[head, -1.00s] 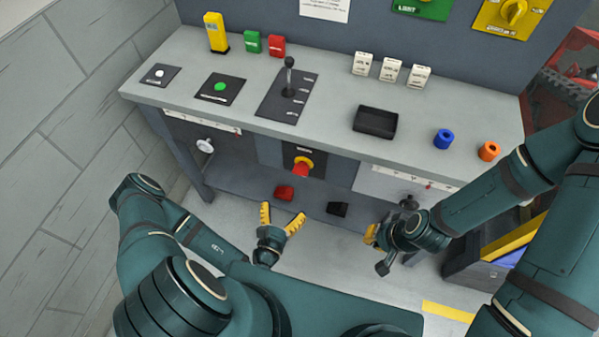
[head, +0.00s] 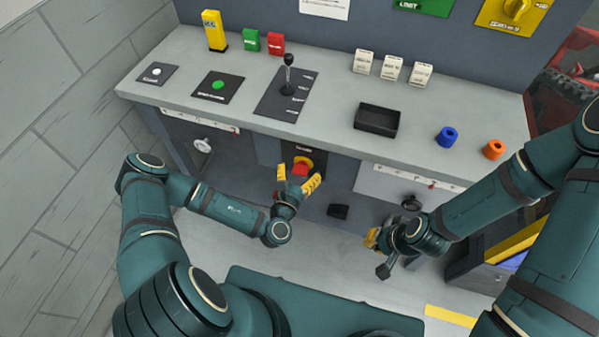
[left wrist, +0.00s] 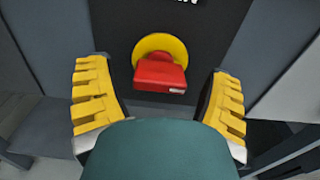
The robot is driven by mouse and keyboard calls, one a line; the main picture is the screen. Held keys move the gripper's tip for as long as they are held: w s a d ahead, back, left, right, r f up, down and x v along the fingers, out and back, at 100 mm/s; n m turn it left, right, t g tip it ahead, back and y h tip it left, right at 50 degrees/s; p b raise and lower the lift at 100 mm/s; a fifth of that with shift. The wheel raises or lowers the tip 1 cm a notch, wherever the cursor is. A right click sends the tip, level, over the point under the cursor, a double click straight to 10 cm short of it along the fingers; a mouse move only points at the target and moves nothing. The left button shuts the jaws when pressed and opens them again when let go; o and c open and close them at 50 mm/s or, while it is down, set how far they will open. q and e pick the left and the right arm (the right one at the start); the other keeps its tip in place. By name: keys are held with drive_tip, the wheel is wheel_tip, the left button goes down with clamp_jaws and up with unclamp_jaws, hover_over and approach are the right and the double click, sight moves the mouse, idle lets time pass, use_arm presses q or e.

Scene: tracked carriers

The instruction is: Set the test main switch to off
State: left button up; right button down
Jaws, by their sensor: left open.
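The main switch (head: 301,167) is a red handle on a round yellow plate, set in a black panel under the counter's front edge. In the left wrist view the red handle (left wrist: 160,74) sits across the lower part of the yellow plate (left wrist: 161,45), with its long side about level. My left gripper (head: 298,179) is open and faces the switch. In the left wrist view its yellow fingers stand on either side of the handle, with a clear gap on both sides. My right gripper (head: 374,240) hangs at the right before the bench, its fingers mostly hidden.
The counter (head: 330,105) above holds a lever (head: 288,75), a black tray (head: 377,119), and blue (head: 446,138) and orange (head: 494,149) rings. A handwheel (head: 203,146) is at the left of the bench front.

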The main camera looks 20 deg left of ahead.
use_arm(q)
drive_tip(key=c, duration=1.2)
drive_tip(key=shift+r+n+p, duration=0.15)
drive_tip(key=shift+n+p, duration=0.65)
drive_tip(key=shift+p, duration=0.4)
drive_tip(key=n+p, duration=0.3)
drive_tip(key=shift+n, duration=0.3)
drive_tip(key=n+p, duration=0.1)
drive_tip(key=n, duration=0.1)
drive_tip(key=shift+n+p, duration=0.3)
drive_tip(key=shift+p, duration=0.1)
drive_tip(key=n+p, duration=0.1)
drive_tip(key=n, duration=0.2)
drive_tip(key=shift+n, duration=0.3)
drive_tip(key=n, duration=0.2)
drive_tip(key=shift+n, duration=0.4)
drive_tip(key=shift+n+p, duration=0.3)
drive_tip(key=shift+n, duration=1.5)
